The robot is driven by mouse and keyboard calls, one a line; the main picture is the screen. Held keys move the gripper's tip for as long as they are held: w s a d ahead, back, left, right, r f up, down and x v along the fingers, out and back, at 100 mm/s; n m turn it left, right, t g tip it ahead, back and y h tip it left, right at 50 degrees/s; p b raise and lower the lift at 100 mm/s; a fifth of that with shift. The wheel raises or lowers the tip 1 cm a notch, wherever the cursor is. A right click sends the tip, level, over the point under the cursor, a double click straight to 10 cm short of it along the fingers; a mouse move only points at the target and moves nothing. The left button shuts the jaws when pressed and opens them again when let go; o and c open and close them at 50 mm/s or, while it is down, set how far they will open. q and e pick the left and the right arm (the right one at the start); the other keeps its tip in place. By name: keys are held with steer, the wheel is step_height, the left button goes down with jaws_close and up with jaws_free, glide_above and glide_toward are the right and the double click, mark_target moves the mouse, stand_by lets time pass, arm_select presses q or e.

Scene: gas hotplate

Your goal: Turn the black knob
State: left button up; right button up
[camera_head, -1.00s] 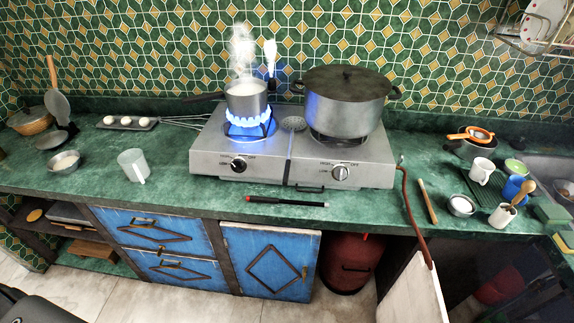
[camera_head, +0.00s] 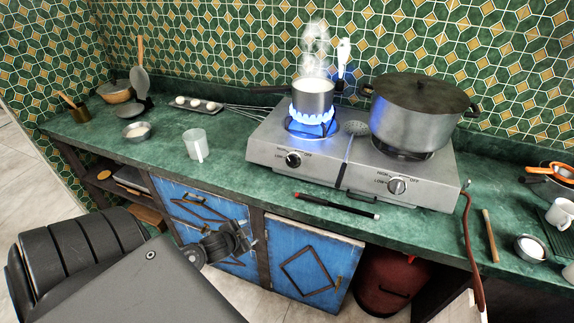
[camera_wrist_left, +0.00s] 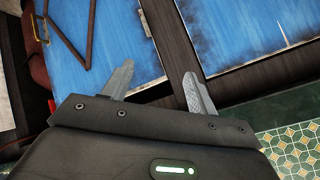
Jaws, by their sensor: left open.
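The black knob (camera_head: 293,160) is on the front of the gas hotplate (camera_head: 326,172), below its left burner. That burner has a blue flame (camera_head: 312,120) under a small saucepan (camera_head: 314,98) that steams. My left gripper (camera_head: 248,238) is below and left of the knob, in front of the blue cabinet doors, apart from the knob. In the left wrist view its two fingers (camera_wrist_left: 156,74) are spread with nothing between them, and the knob is not seen there. My right gripper is not in view.
A silver knob (camera_head: 397,186) is on the hotplate's right half, below a large lidded pot (camera_head: 415,115). A black stick with a red end (camera_head: 336,205) lies on the green counter (camera_head: 225,172) in front of the hotplate. A clear cup (camera_head: 196,144) stands left.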

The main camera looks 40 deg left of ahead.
arm_select(q)
steer(key=w+d+r+m+t+h, duration=0.1)
steer(key=w+d+r, duration=0.1)
steer(key=r, duration=0.4)
steer(key=w+d+r+m+t, duration=0.1)
steer(key=d+r, duration=0.1)
steer(key=r, duration=0.5)
steer(key=m+t+h, duration=0.3)
glide_toward(289, 161)
steer(key=x, duration=0.8)
steer(key=shift+w+a+f+p, duration=0.2)
steer(key=shift+w+p, duration=0.05)
steer(key=shift+p, duration=0.05)
steer(key=shift+w+d+f, duration=0.1)
steer(key=shift+w+f, duration=0.15)
steer(key=shift+w, duration=0.15)
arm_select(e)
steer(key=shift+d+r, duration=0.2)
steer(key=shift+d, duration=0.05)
arm_select(q)
steer(key=c, duration=0.9)
steer(key=shift+m, duration=0.3)
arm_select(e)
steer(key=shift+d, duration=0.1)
